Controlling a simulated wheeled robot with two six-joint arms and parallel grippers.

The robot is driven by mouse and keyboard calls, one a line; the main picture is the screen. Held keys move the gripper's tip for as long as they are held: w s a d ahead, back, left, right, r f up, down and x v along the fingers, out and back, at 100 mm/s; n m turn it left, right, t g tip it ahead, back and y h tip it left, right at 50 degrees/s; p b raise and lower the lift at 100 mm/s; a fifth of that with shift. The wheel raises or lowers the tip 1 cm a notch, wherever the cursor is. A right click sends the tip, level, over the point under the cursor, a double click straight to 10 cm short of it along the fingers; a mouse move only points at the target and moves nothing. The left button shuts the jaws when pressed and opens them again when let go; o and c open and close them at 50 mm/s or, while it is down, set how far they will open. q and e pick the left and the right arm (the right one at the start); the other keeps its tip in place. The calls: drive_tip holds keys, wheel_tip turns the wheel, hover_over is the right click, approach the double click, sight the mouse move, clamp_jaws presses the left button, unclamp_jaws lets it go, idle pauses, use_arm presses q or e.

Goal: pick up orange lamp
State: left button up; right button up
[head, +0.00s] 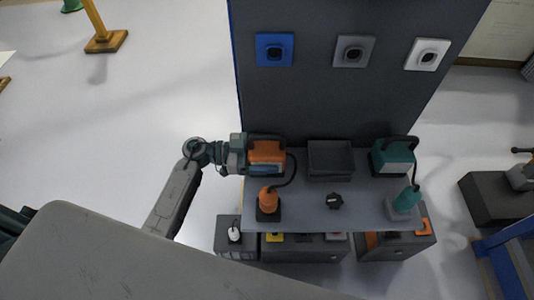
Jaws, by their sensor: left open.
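The orange lamp (264,151) appears to be the orange box with a black handle at the back left of the grey table. A dark cable runs from it to an orange piece (268,199) on a black base in front. My left gripper (246,154) is at the lamp's left side, pointing right. It is open. I cannot tell whether its fingers touch the lamp or are around part of it. My right gripper is not in view.
A dark panel (340,100) rises behind. Dark boxes (305,250) stand below the front edge.

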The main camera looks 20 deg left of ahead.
sight(256, 147)
use_arm(q)
drive_tip(key=c, duration=1.2)
drive_tip(key=shift+o, duration=0.2)
drive_tip(key=shift+r, duration=0.1)
